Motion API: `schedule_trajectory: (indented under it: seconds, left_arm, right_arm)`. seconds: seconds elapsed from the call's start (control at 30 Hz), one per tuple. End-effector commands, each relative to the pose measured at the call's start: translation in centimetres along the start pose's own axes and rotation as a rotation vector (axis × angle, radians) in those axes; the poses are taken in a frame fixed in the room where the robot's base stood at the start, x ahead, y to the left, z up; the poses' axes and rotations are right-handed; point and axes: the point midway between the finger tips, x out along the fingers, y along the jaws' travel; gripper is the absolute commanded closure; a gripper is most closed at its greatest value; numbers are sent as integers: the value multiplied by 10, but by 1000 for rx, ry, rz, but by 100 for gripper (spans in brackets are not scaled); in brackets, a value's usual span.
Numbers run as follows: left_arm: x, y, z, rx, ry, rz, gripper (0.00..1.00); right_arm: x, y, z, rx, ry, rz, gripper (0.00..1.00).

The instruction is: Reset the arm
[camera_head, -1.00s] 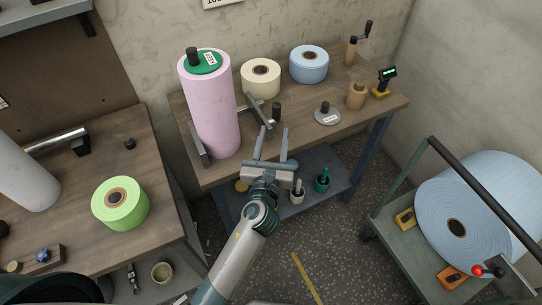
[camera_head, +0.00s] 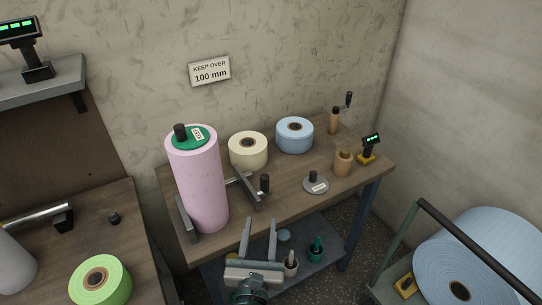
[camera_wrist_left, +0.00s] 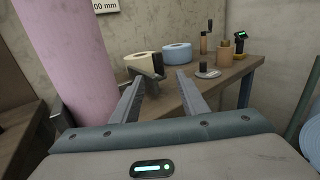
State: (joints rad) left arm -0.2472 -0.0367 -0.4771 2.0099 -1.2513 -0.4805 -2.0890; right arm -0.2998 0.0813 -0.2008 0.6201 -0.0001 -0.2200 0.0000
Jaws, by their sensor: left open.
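My left gripper (camera_head: 258,240) is open and empty, in front of the wooden table's front edge in the head view. Its two fingers point up and away toward the table. In the left wrist view the fingers (camera_wrist_left: 160,95) are spread apart with nothing between them. The tall pink roll (camera_head: 197,185) stands upright on the table to the left of the gripper, apart from it, with a green disc (camera_head: 188,137) on top. It also shows in the left wrist view (camera_wrist_left: 68,60). My right gripper is not in view.
A cream roll (camera_head: 248,151), a blue roll (camera_head: 295,135) and a grey disc with a knob (camera_head: 316,185) sit on the table (camera_head: 285,204). A lower shelf (camera_head: 325,262) holds small tools. A green roll (camera_head: 100,281) lies left; a large blue roll (camera_head: 478,255) lies right.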

Motion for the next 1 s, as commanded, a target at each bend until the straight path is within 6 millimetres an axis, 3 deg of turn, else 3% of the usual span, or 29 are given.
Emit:
schedule_trajectory:
  seconds: [0.17,0.27,0.37,0.47,0.67,0.87,1.0]
  left_arm:
    - [0,0,-5,-11,9,-2,60]
    - [1,-1,-20,-46,36,-8,60]
    - [0,-3,-48,-116,87,-16,60]
    - [-2,-4,-89,-220,162,-20,60]
    - [-21,2,-197,-517,367,27,60]
    - [-64,21,-315,-873,581,183,60]
    - [-108,40,-390,-1126,700,359,60]
  right_arm:
    - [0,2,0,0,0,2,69]
    - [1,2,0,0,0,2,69]
    - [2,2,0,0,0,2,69]
    - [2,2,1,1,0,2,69]
    - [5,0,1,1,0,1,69]
    - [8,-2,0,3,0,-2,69]
    - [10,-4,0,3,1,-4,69]
